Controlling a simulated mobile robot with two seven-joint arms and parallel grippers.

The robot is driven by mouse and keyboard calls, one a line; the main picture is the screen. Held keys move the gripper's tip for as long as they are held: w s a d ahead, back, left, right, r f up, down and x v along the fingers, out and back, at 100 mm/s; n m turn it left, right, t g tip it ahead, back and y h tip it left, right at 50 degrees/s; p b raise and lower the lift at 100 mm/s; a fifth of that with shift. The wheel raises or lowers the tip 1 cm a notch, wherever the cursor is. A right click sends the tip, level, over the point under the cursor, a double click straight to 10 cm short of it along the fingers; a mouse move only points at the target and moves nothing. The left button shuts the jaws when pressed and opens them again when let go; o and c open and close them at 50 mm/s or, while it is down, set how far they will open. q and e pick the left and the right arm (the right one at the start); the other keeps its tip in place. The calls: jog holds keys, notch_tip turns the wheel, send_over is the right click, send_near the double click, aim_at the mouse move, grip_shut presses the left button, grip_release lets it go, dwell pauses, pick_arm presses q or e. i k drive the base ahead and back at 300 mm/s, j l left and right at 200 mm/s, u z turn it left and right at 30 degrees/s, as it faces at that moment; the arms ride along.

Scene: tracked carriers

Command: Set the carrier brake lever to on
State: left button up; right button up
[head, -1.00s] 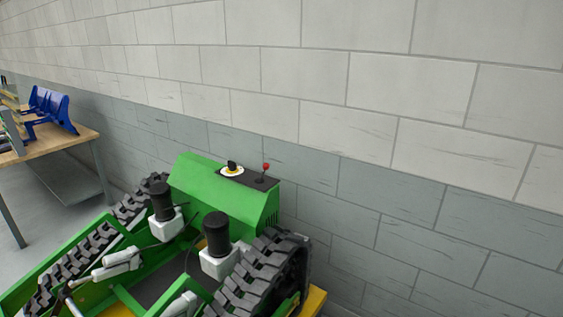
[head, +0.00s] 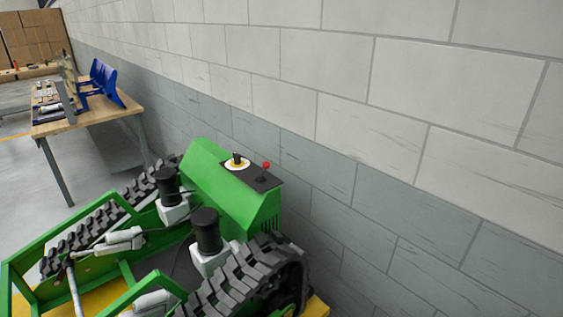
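The green tracked carrier (head: 212,178) stands at the lower middle of the head view, close to the wall. On top of its green housing is a dark panel with a red-knobbed lever (head: 265,167), which looks like the brake lever and stands roughly upright. Beside it on the panel is a black rotary knob on a white and yellow disc (head: 237,163). I cannot read any on or off marking by the lever. Neither of my grippers is in view.
A grey block wall (head: 330,130) runs behind and to the right of the carrier. Black rubber tracks (head: 245,285) flank the carrier. Grey floor is free between bench and carrier.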

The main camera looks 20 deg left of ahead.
aim_at(264, 171)
jog(key=i+l+u, duration=0.1)
jog(key=u, duration=0.25)
jog(key=l+u, duration=0.2)
jog(key=u, duration=0.2)
jog(key=i+l+u, duration=0.1)
jog(key=l+u, duration=0.25)
jog(key=j, duration=0.15)
